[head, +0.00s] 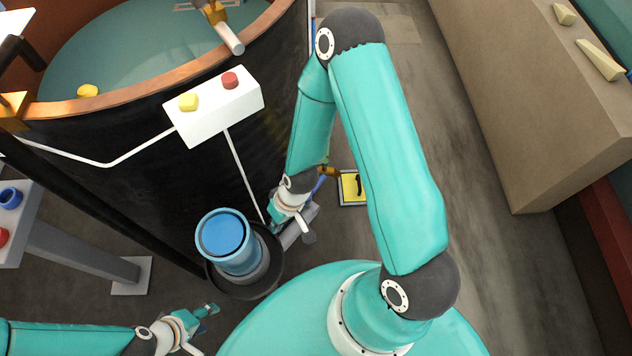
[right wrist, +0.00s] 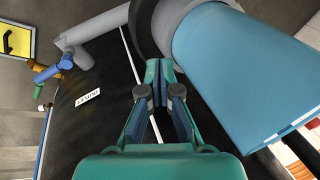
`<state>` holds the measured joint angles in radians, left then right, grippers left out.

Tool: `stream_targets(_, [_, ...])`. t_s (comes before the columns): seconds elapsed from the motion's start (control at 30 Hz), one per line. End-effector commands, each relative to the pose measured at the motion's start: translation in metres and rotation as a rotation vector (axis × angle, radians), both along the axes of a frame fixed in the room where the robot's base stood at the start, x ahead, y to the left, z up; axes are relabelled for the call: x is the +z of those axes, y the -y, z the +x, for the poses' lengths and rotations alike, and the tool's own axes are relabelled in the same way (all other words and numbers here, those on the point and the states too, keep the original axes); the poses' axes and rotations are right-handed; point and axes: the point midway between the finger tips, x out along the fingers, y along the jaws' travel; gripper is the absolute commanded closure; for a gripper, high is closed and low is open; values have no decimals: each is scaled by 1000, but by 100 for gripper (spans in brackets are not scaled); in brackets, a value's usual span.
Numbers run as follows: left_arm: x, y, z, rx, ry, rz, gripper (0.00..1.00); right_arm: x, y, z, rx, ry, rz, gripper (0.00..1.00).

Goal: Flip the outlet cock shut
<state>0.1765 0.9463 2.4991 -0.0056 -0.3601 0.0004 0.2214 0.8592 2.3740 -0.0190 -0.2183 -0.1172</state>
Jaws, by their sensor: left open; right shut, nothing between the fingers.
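The outlet cock (right wrist: 66,61) shows at the upper left in the right wrist view, as a blue lever beside a grey pipe (right wrist: 92,44) with brass parts near it. An upside-down white label (right wrist: 88,97) that seems to read OUTLET is on the dark tank wall. In the head view a blue and brass piece (head: 320,184) shows just right of my right wrist. My right gripper (right wrist: 160,72) is shut and empty, apart from the lever; in the head view it (head: 274,214) is partly hidden beside the blue cylinder. My left gripper (head: 212,310) is open and empty at the lower left.
The big dark tank (head: 150,150) carries a white box (head: 215,105) with yellow and red buttons. A yellow panel (head: 352,188) lies on the floor; floor to its right is clear.

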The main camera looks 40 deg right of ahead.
Motion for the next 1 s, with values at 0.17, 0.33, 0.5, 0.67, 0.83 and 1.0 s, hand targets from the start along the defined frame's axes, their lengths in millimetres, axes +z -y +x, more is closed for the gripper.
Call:
stream_targets(0.17, [-96,0,0,0,-1,0,50,-72,50,54,49,93,-46,100])
stream_targets(0.33, [-163,0,0,0,0,0,50,-110,105,93,101,163,-109,100])
stream_targets(0.5, [-230,0,0,0,0,0,50,-138,165,120,159,222,-184,100])
stream_targets(0.67, [-278,0,0,0,0,0,50,-150,216,133,206,258,-253,100])
stream_targets(0.83, [-306,0,0,0,0,0,50,-152,249,136,238,275,-301,100])
stream_targets(1.0, [-312,0,0,0,0,0,50,-148,261,136,251,279,-319,100])
